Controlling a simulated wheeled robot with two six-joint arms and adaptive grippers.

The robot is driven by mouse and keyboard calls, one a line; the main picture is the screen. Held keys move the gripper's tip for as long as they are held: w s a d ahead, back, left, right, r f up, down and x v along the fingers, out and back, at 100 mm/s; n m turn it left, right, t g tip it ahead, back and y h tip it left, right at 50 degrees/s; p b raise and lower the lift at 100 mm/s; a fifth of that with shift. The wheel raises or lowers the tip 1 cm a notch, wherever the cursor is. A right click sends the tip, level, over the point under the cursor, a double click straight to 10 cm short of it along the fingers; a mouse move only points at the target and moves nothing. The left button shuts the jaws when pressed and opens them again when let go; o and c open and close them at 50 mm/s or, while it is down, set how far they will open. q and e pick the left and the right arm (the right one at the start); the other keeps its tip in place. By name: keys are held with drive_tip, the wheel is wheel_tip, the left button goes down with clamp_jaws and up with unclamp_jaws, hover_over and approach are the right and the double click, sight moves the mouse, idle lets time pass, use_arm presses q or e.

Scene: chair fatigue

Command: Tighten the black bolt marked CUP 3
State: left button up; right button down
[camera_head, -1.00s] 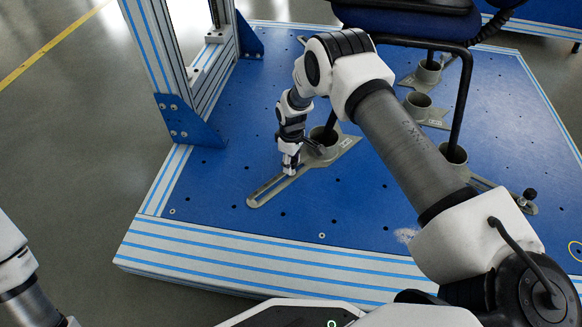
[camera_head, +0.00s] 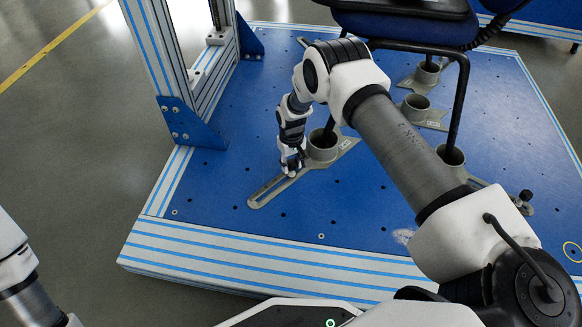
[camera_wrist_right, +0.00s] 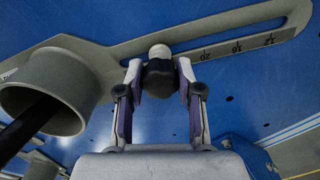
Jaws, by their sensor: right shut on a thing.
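My right gripper (camera_head: 291,168) points down at a grey slotted bracket with a round cup (camera_head: 323,146) on the blue platform. In the right wrist view, my right gripper (camera_wrist_right: 160,82) is shut on a black bolt head (camera_wrist_right: 160,74), one finger on each side. The bolt sits at the bracket's slot, beside the cup (camera_wrist_right: 50,92). The label on this bracket is too small to read, so I cannot confirm CUP 3. My left arm shows at the lower left; its gripper is out of view.
A chair (camera_head: 410,22) stands over the platform (camera_head: 225,190), with its legs in the cups. Another black bolt (camera_head: 526,195) is at the right. A striped upright frame (camera_head: 160,60) stands at the left. The platform front is mostly clear.

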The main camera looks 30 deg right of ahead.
drive_tip(key=shift+m, duration=0.8)
drive_tip(key=shift+m+p, duration=0.45)
drive_tip(key=shift+m, duration=1.55)
